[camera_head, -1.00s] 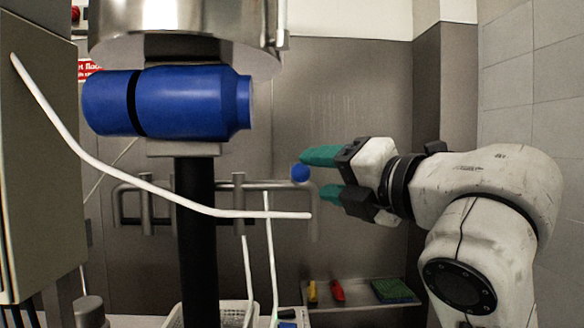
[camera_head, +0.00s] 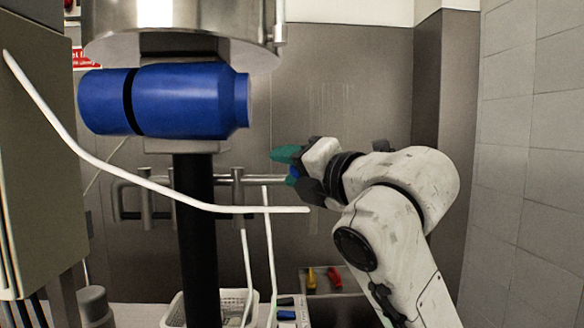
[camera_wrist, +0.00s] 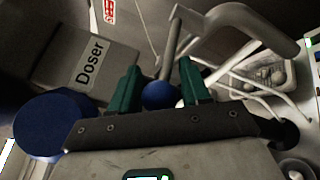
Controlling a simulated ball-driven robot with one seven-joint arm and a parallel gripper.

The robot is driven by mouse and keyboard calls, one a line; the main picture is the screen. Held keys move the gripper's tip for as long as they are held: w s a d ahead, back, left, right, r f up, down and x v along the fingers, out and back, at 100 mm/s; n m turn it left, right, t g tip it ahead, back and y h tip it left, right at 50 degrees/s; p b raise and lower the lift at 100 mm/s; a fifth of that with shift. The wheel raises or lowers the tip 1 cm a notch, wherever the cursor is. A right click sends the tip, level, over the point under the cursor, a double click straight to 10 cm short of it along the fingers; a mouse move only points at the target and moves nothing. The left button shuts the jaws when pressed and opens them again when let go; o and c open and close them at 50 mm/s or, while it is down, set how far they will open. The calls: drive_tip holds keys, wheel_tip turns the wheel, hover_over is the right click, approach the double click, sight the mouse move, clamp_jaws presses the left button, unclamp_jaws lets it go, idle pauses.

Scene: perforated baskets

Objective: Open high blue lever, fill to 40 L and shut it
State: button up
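The blue ball knob (camera_head: 293,172) shows in the head view just below my upper green fingertip, partly hidden by my gripper (camera_head: 291,166). In the wrist view the knob (camera_wrist: 158,96) lies between my two green fingers, with a gap on each side, and a grey rod runs up from behind it. My gripper (camera_wrist: 159,88) is open around the knob. I cannot tell whether either finger touches it. A grey box marked "Doser" (camera_wrist: 90,62) is at the left of the wrist view. No litre reading is legible.
A large blue cylinder (camera_head: 180,102) hangs under a steel vessel (camera_head: 180,40) at left. A white tube (camera_head: 130,178) crosses in front. A white perforated basket (camera_head: 236,310) stands below. Grey pipe handles (camera_head: 148,203) are behind.

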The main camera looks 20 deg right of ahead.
clamp_jaws()
idle(0.5)
